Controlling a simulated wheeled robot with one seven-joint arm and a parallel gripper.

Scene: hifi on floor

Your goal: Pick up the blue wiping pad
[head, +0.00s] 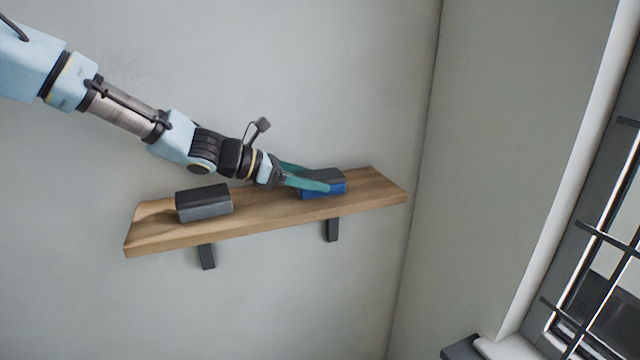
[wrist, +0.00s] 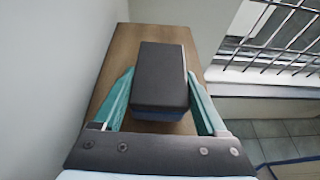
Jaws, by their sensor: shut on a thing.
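The blue wiping pad (head: 335,191) has a dark grey top and a blue lower part. It is at the right part of the wooden shelf (head: 270,214); I cannot tell whether it touches the board. My gripper (head: 318,182) reaches it from the left and its teal fingers are shut on the pad's sides. In the wrist view the pad (wrist: 160,75) lies between the two fingers (wrist: 163,100), its dark top facing the camera and a strip of blue showing at the near end. The far finger is partly hidden in the head view.
A grey block with a dark top (head: 204,203) sits on the left part of the shelf, below my arm. The wall (head: 300,70) is close behind the shelf. A barred window (head: 590,270) is at the right. Bare board shows right of the pad.

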